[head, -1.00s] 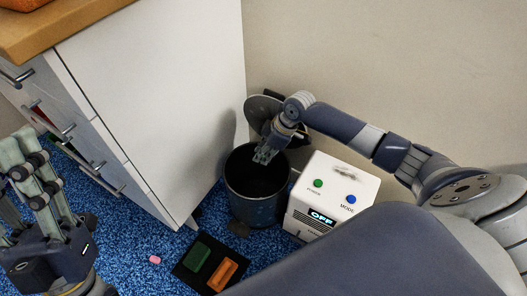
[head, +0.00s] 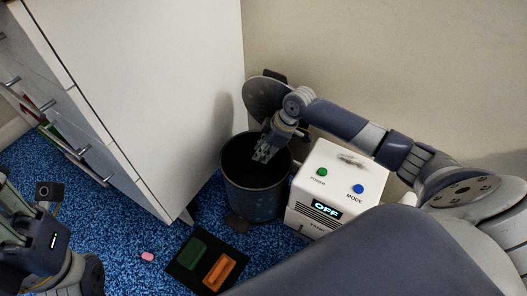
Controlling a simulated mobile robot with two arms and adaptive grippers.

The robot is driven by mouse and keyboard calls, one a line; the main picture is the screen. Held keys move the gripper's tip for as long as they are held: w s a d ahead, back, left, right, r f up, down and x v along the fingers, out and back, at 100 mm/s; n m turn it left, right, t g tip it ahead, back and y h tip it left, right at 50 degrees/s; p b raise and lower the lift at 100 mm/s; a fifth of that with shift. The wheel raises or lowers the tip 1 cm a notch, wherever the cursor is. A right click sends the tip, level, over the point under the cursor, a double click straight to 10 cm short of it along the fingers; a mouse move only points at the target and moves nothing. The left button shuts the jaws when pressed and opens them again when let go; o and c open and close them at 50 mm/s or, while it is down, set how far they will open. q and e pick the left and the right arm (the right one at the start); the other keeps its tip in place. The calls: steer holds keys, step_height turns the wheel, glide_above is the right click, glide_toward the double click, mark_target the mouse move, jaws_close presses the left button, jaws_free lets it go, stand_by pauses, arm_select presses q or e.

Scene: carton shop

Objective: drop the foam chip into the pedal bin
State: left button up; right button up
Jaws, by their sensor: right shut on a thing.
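The pedal bin (head: 256,200) is a dark round bin standing on the floor in the corner, with its lid (head: 263,97) tipped up at the back. My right gripper (head: 262,156) points down over the open mouth of the bin. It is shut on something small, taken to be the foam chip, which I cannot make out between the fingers. My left gripper (head: 22,208) is at the left edge, partly cut off, well away from the bin, and its jaws cannot be judged.
A white box (head: 325,225) with green and blue buttons and an "OFF" display stands right of the bin. A white drawer cabinet (head: 140,90) stands to its left. A black mat (head: 185,270) with green and orange blocks and a small pink piece (head: 147,256) lie on the blue carpet.

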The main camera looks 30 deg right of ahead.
steer(key=o, duration=0.7)
steer(key=v, duration=1.2)
steer(key=shift+w, duration=0.1)
